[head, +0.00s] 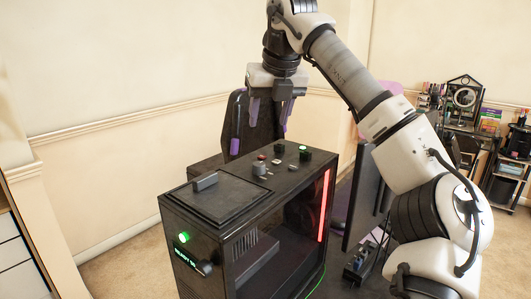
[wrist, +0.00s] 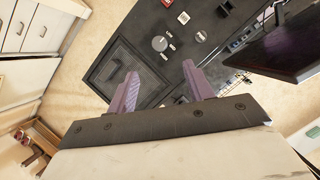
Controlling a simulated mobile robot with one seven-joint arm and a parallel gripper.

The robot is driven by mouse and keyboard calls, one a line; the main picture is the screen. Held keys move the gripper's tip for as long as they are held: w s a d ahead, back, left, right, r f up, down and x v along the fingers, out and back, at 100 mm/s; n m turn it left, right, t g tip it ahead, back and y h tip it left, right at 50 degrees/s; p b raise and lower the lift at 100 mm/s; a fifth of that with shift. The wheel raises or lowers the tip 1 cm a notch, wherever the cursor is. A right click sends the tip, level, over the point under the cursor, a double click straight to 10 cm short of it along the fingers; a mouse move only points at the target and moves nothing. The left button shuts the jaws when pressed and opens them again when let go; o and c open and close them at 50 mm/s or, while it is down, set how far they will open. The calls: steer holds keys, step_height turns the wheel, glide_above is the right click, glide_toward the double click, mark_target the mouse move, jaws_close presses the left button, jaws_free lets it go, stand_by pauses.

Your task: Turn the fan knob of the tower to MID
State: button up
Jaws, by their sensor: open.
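The tower (head: 285,222) is a black PC case with a dark glass side and a red light strip. On its top is a round grey knob (head: 259,168), which looks like the fan knob; it also shows in the wrist view (wrist: 159,44). Small light marks (wrist: 171,47) lie beside it in the wrist view, too small to read. Which way the knob points cannot be told. My gripper (head: 269,118) has purple fingers and is open and empty, above and behind the tower top, apart from the knob. In the wrist view its fingertips (wrist: 160,68) frame the knob from below.
A raised vented panel (head: 213,198) covers the front part of the tower top. A green-lit button (head: 305,151) sits behind the knob and a lit display (head: 187,257) is on the front. A monitor (head: 365,200) stands right of the tower; a dark chair (head: 245,130) is behind.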

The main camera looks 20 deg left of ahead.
mark_target(259, 163)
steer(key=p+x, duration=0.3)
steer(key=x, duration=1)
steer(key=shift+a+f, duration=0.1)
steer(key=shift+f, duration=0.35)
steer(key=c, duration=1)
